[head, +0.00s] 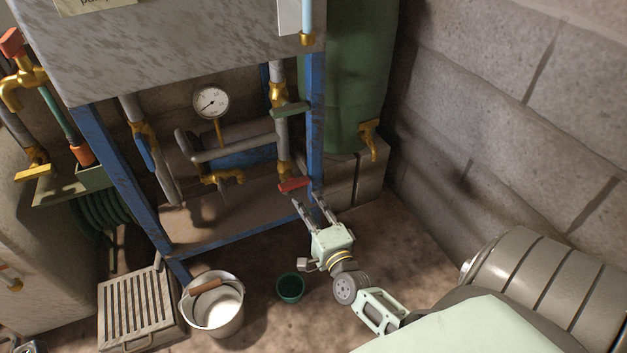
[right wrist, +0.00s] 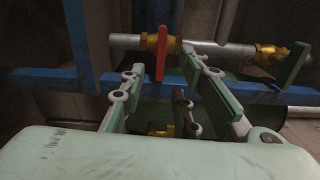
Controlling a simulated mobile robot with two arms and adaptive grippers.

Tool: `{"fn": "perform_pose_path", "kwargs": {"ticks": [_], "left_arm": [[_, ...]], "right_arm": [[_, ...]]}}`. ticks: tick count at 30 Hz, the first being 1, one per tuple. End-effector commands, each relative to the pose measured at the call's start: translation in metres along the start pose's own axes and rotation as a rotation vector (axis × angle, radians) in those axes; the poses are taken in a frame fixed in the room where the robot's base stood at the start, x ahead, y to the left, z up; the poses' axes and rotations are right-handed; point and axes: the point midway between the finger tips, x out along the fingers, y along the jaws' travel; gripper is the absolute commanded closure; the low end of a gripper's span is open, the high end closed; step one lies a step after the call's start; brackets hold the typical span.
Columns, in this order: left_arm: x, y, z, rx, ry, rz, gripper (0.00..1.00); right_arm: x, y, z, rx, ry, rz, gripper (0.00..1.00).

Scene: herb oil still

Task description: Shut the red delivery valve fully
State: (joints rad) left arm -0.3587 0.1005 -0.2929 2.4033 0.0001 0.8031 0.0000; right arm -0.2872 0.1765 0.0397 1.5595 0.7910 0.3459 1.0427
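The red delivery valve handle (head: 294,184) is at the low end of a grey pipe with brass fittings, beside the blue frame's right leg. In the right wrist view the red handle (right wrist: 160,54) stands crosswise to the pipe. My right gripper (head: 309,198) is open and empty, its fingertips just short of the handle in the head view. In the right wrist view the handle appears between the two spread fingers (right wrist: 162,66); I see no contact. My left gripper is in neither view.
A green-handled valve (head: 290,109) is higher on the same pipe. The blue leg (head: 315,125) is close on the right. A green barrel (head: 347,80) with a brass tap stands behind. A bucket (head: 213,328) and green pot (head: 290,288) stand on the floor.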

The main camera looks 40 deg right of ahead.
Motion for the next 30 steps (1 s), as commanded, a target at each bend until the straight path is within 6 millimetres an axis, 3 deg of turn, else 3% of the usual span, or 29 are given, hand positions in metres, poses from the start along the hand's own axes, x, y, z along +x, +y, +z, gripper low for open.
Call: {"fn": "perform_pose_path", "kwargs": {"ticks": [3,7,30], "left_arm": [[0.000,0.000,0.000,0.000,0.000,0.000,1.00],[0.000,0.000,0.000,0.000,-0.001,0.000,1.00],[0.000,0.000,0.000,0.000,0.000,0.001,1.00]], "right_arm": [[-0.019,0.000,0.000,0.000,0.000,0.000,0.71],[-0.029,0.000,0.000,0.000,0.000,0.000,0.71],[-0.031,0.000,0.000,0.000,0.000,-0.001,0.71]]}}
